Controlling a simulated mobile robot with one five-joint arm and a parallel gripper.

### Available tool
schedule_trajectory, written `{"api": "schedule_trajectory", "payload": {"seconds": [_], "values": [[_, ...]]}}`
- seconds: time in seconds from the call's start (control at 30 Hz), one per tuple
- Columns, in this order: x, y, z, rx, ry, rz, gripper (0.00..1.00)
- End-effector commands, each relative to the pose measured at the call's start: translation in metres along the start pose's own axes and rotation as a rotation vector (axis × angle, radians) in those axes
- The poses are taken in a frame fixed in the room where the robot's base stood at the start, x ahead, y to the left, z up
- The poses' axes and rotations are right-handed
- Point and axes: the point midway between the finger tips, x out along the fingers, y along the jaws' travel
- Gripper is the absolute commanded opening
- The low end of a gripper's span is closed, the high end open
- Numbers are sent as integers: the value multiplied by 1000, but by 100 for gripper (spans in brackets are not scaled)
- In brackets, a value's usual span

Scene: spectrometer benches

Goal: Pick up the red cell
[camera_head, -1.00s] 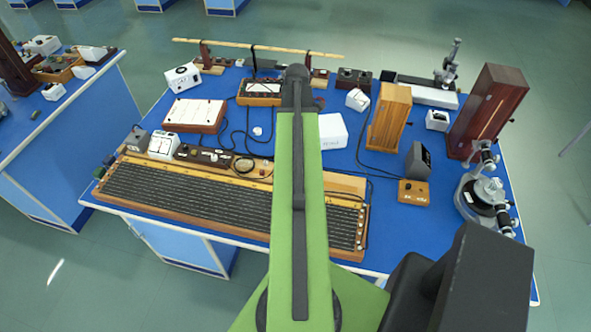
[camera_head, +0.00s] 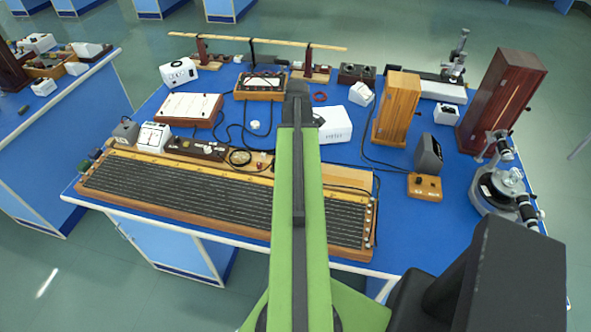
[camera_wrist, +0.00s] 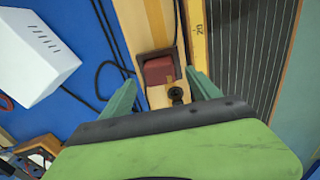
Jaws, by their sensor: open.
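The red cell (camera_wrist: 158,71) is a small dull-red block in a dark holder on a light wooden base, seen in the wrist view. My gripper (camera_wrist: 160,77) is open, with one green finger on the left and one on the right of the cell. Its fingertips appear close to the cell; I cannot tell whether they touch it. A black knob (camera_wrist: 176,94) stands just below the cell, between the fingers. In the head view my green arm covers the middle of the bench, and I cannot make out the cell or the fingers there.
A long wire-strung wooden board (camera_head: 190,196) lies along the front of the blue bench; it is at the right in the wrist view (camera_wrist: 245,50). A white box (camera_wrist: 32,55) and black cables lie left of the cell. A wooden cabinet (camera_head: 398,108) stands farther right.

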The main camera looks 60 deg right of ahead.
Motion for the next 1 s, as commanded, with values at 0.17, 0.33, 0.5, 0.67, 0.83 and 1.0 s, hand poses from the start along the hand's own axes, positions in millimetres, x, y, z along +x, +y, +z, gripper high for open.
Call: {"api": "schedule_trajectory", "payload": {"seconds": [0.17, 0.33, 0.5, 0.67, 0.83, 1.0], "values": [[38, -1, 3, 1, 0, 0, 71], [48, -1, 3, 1, 0, 0, 71], [45, -1, 3, 1, 0, 0, 71], [45, -1, 3, 1, 0, 0, 50], [45, -1, 3, 1, 0, 0, 28], [45, -1, 3, 1, 0, 0, 5]]}}
